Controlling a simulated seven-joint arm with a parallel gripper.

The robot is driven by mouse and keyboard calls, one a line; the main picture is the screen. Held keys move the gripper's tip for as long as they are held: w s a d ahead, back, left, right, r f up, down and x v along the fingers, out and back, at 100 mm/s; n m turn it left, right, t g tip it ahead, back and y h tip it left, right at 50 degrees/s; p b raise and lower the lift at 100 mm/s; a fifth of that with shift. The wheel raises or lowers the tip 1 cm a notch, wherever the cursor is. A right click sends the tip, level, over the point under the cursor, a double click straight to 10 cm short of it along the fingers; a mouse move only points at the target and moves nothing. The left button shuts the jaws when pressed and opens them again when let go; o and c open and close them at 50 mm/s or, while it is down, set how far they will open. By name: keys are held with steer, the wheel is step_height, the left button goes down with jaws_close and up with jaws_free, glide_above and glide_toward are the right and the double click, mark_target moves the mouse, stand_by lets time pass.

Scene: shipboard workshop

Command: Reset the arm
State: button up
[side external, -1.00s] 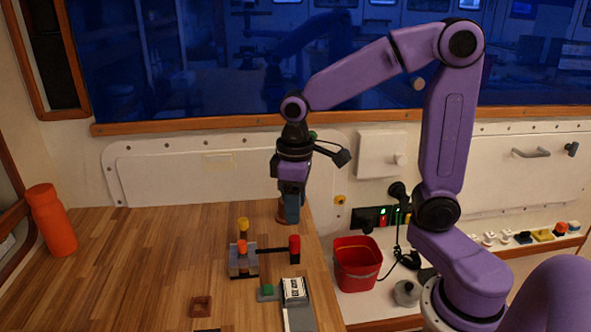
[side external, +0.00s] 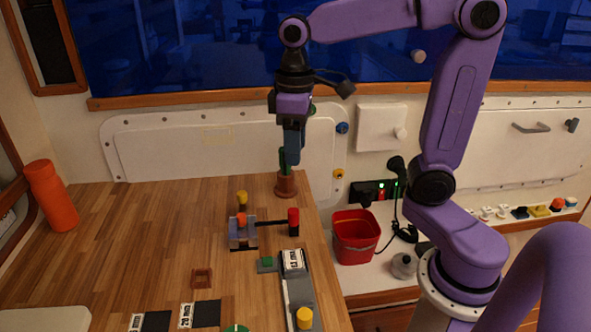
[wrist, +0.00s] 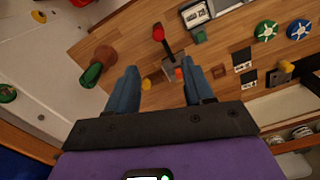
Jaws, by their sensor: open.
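My purple arm is raised in the side external view. My gripper (side external: 293,157) hangs above the back right of the wooden table, pointing down, over a small potted cactus (side external: 286,184) and apart from it. In the wrist view, the two blue fingers of my gripper (wrist: 162,75) are spread apart with nothing between them. The cactus (wrist: 97,67) lies left of the fingers in that view. The gripper is open and empty.
A small fixture with a red-tipped lever (side external: 293,222) and a grey device with a counter (side external: 292,262) stand on the table (side external: 130,240). An orange bottle (side external: 51,196) stands at the left. A red bucket (side external: 355,238) is right of the table. The table's left middle is clear.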

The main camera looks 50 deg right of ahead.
steer(key=s+f+n, duration=0.3)
steer(key=s+f, duration=0.2)
steer(key=s, duration=0.4)
steer(key=s+f+n, duration=0.4)
steer(key=s+f, duration=0.1)
steer(key=s, duration=0.4)
steer(key=shift+s+d, duration=0.15)
